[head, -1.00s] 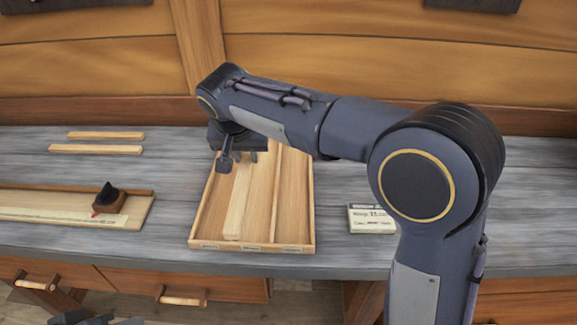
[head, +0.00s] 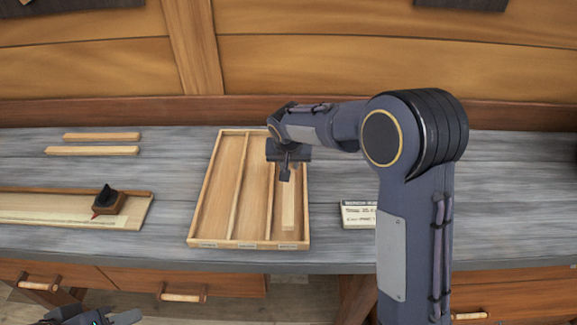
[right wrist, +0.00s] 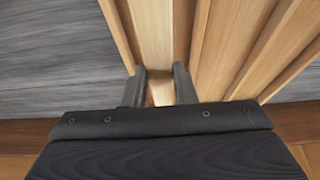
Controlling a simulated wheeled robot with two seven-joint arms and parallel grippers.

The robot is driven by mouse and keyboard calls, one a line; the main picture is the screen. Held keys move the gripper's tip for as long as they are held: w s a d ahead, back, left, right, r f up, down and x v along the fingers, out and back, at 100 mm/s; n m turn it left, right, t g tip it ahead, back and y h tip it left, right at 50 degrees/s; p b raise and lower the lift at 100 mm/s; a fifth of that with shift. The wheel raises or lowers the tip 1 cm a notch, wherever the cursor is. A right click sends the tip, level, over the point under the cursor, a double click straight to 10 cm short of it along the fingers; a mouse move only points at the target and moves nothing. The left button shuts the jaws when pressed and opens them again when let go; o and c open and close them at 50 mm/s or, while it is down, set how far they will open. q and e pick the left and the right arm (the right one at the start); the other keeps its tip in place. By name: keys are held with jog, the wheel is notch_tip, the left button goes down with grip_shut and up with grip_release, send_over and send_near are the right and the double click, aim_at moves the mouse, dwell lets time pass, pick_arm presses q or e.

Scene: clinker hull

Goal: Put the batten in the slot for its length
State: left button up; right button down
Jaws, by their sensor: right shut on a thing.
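My right gripper (head: 285,172) is shut on the batten (head: 288,208), a pale wooden strip. The batten lies lengthwise in line with the right-hand slot of the wooden tray (head: 217,243); I cannot tell whether it touches the slot floor. In the right wrist view the batten (right wrist: 155,35) runs between the fingers (right wrist: 160,88), between the tray's outer wall and a divider. The tray has three long slots with small labels on the front edge, too small to read. Part of my left gripper (head: 105,318) shows at the bottom left; its jaws are unclear.
Two more wooden strips (head: 92,150) lie at the back left. A long board (head: 50,208) with a dark-topped block (head: 107,202) lies at the left. A printed card (head: 358,214) sits right of the tray, partly behind my arm. The tray's left and middle slots look empty.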

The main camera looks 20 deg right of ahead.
jog(key=shift+f, duration=0.95)
jog(key=shift+a, duration=0.1)
jog(key=shift+f+b, duration=0.6)
jog(key=shift+f, duration=0.1)
jog(key=c, duration=1.2)
grip_release()
jog(key=shift+o, duration=0.2)
jog(key=shift+r, duration=0.1)
